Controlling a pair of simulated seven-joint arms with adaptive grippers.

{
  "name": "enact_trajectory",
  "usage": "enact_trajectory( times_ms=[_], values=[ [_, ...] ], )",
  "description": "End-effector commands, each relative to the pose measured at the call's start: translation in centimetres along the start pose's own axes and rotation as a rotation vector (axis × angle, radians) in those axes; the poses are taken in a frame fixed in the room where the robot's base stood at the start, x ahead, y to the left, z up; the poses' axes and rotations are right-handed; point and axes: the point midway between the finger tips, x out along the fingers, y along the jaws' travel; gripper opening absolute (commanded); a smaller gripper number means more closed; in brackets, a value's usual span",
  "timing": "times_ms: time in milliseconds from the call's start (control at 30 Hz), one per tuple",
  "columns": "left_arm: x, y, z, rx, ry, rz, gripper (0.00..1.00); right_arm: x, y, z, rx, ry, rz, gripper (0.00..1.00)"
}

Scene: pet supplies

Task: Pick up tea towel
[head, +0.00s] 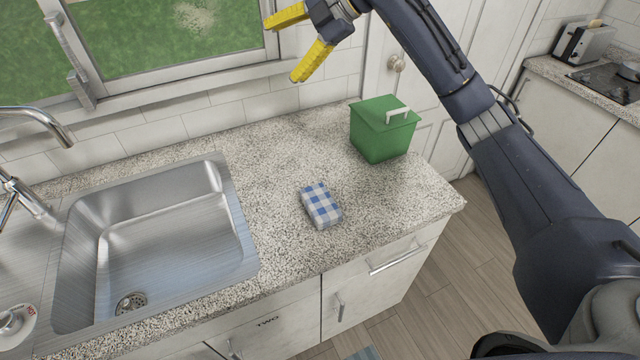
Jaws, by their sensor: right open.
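The tea towel (321,205) is a small folded bundle in blue and white check. It lies on the speckled stone counter (285,165), between the sink and the green box. My right gripper (289,49) has yellow fingers spread apart with nothing between them. It is raised above the back of the counter in front of the window wall, well above and behind the towel. My left gripper is not in view.
A steel sink (232,212) with a tap (62,128) takes up the left of the counter. A green lidded box (381,138) stands behind and right of the towel. The counter's front edge is close to the towel. Bare counter surrounds it.

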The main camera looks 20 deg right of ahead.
Motion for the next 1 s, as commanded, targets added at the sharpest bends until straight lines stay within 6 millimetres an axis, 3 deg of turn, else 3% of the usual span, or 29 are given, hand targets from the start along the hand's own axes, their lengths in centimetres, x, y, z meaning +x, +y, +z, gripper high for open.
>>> enact_trajectory(
  times_ms=[100, 233, 400, 600, 833, 1000],
  values=[
    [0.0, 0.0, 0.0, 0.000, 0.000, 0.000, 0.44, 1.8, -3.0, -3.1, -0.238, -0.026, -0.157, 0.87],
    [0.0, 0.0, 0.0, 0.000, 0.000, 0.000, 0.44, 3.1, -7.2, -4.9, -0.475, -0.034, -0.338, 0.87],
    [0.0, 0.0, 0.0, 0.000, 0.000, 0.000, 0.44, 3.5, -13.1, -5.5, -0.735, -0.018, -0.576, 0.87],
    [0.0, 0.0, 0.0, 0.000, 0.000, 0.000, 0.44, 2.4, -18.6, -4.7, -0.930, 0.029, -0.797, 0.87],
    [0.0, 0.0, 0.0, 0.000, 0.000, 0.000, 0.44, 1.3, -21.7, -3.9, -1.024, 0.073, -0.924, 0.87],
    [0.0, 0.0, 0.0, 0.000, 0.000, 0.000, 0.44, 1.9, -23.2, -3.3, -1.035, 0.084, -0.946, 0.87]
  ],
)
